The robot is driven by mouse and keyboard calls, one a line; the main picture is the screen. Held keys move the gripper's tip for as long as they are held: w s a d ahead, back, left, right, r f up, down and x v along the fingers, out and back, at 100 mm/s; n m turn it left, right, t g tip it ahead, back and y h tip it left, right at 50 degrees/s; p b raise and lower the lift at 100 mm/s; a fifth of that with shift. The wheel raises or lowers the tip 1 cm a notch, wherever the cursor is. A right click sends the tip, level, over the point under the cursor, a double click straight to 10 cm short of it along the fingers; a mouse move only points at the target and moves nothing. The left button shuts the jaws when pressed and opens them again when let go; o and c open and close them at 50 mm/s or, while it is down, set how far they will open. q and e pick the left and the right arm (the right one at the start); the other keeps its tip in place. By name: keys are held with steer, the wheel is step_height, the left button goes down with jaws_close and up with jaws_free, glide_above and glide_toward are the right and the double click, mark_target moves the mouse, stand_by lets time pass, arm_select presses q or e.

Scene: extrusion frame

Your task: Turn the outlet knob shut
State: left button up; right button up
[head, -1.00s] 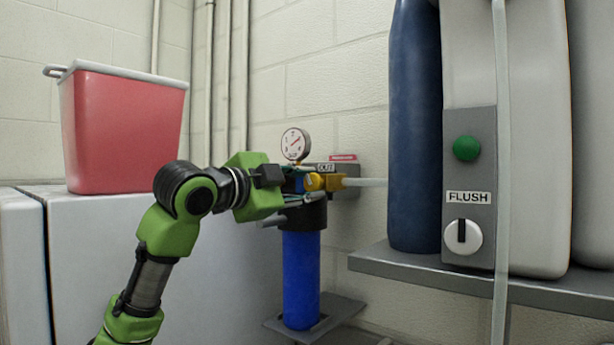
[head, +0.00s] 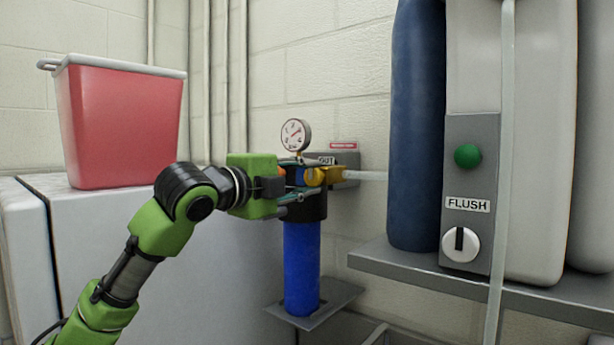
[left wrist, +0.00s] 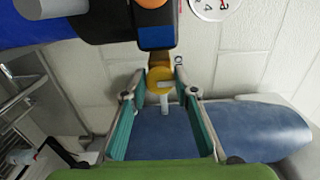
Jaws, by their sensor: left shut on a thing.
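The outlet knob (head: 314,177) is yellow and sits on the head of the blue water filter (head: 301,268), beside a label reading OUT (head: 327,160). In the left wrist view the knob (left wrist: 160,80) shows as a yellow round part with a pale bar, between the fingertips. My left gripper (head: 311,179) comes in from the left and is shut on the knob, one finger above and one below in the head view. The fingers partly hide the filter head. The knob's exact angle is hard to read. My right gripper is not in view.
A pressure gauge (head: 295,135) stands just above the gripper. A clear pipe (head: 372,176) runs right from the outlet. A dark blue cylinder (head: 416,130) and a panel with a FLUSH knob (head: 460,245) stand on a shelf at right. A red bin (head: 122,125) is at left.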

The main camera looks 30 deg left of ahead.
arm_select(q)
steer(key=shift+f, duration=0.15)
steer(key=o, duration=1.1)
steer(key=shift+d, duration=0.1)
steer(key=shift+c, duration=0.2)
steer(key=shift+s, duration=0.15)
steer(key=s, duration=0.8)
steer(key=shift+s+a, duration=0.35)
steer(key=shift+a, duration=0.1)
steer(key=shift+s, duration=1.5)
steer(key=shift+s, duration=0.1)
